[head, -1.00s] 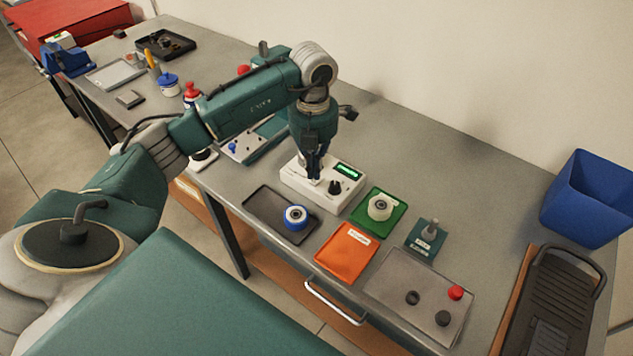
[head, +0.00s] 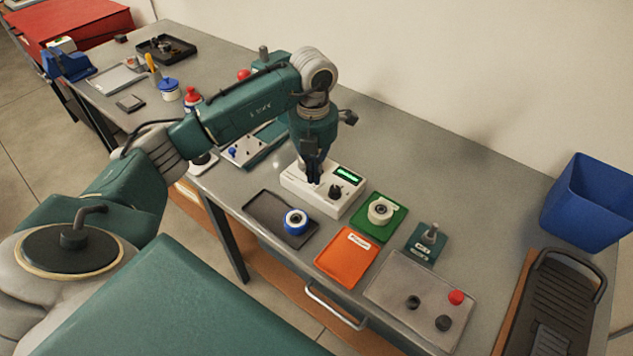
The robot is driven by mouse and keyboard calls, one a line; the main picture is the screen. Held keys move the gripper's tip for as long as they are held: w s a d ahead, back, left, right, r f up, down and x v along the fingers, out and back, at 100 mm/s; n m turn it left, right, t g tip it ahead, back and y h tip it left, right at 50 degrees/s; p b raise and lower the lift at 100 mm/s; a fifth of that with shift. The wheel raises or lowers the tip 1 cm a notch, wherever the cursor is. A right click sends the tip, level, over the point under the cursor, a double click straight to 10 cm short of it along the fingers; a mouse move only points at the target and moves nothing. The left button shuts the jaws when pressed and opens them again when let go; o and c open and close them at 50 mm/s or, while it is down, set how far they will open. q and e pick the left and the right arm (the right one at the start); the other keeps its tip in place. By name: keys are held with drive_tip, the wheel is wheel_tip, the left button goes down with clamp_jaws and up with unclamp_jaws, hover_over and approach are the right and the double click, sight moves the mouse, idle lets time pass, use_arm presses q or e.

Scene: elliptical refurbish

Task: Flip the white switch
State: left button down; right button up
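A white box (head: 322,198) with a green lit display (head: 348,174) and a black knob (head: 336,191) sits near the front edge of the grey bench. My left gripper (head: 314,181) points down over the left part of the box's top, with its fingertips at or just above the surface. The fingers look close together, but their gap is too small to make out. The white switch is not visible; the gripper covers that part of the box. My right gripper is not in view.
A dark tray (head: 262,212) with a blue-and-white roll (head: 296,221), an orange mat (head: 346,258) and a green mat (head: 385,226) with a cream roll (head: 380,211) lie around the box. A grey panel (head: 392,283) with knobs is at right. A blue bin (head: 588,205) stands far right.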

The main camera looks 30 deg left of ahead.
sight(314, 186)
use_arm(q)
drive_tip(key=shift+s+f+b, duration=0.1)
drive_tip(key=shift+f+b, duration=0.85)
drive_tip(key=shift+f, duration=0.25)
idle(0.8)
drive_tip(key=shift+r, duration=0.15)
drive_tip(key=shift+r+p, duration=0.8)
drive_tip(key=shift+r, duration=0.15)
drive_tip(key=shift+r+p, duration=1.55)
drive_tip(key=shift+r, duration=0.95)
drive_tip(key=shift+f, duration=0.1)
